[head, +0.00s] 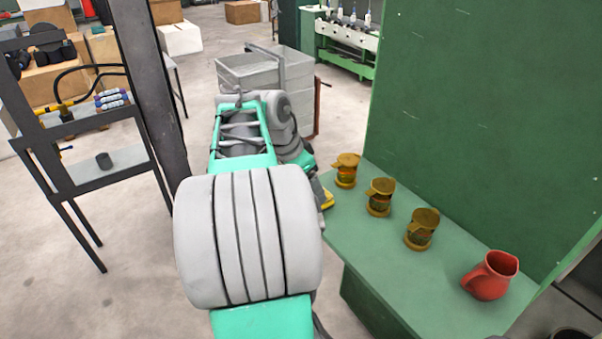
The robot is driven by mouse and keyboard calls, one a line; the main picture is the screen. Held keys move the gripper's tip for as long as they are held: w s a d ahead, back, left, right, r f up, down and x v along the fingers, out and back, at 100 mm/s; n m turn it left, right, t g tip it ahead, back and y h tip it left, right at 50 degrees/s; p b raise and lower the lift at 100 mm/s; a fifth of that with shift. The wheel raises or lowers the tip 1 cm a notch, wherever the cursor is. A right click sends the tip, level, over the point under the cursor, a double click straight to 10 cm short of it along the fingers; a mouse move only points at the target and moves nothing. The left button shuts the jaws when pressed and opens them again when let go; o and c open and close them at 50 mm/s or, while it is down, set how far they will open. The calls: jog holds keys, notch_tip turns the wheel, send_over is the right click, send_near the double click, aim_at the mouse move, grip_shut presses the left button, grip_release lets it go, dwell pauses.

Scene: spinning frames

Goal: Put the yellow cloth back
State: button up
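A small yellow patch (328,200) shows at the left edge of the green shelf, beside the end of my arm. It may be the yellow cloth, but it is too small and too covered to be sure. My gripper (317,187) is at the far end of my arm, close to this patch. It is mostly hidden behind my own arm links, so its fingers and what is between them cannot be made out.
The green shelf (400,270) carries several brown-gold mugs, one here (380,197), and a red jug (490,275). A green panel (485,120) rises behind them. A dark rack (110,165) stands left, past a dark post (150,90). Grey crates (265,72) stand behind my arm.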

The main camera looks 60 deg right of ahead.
jog(key=v, duration=0.7)
jog(key=w+a+f+n+t, duration=0.2)
jog(key=w+a+n+t, duration=0.1)
jog(key=w+a+n, duration=0.7)
jog(key=a+f+n+t+y, duration=0.1)
jog(key=a+n, duration=0.3)
jog(key=a, duration=0.5)
jog(key=a+f+n+t+y, duration=0.1)
jog(key=a+f+n, duration=0.3)
jog(key=a, duration=0.6)
jog(key=a+f+n+y, duration=0.2)
jog(key=a+n, duration=0.3)
jog(key=a, duration=0.4)
jog(key=shift+w+a+f+n+t+p, duration=0.2)
jog(key=shift+a+f+n+t+p, duration=0.2)
jog(key=shift+f+p, duration=0.1)
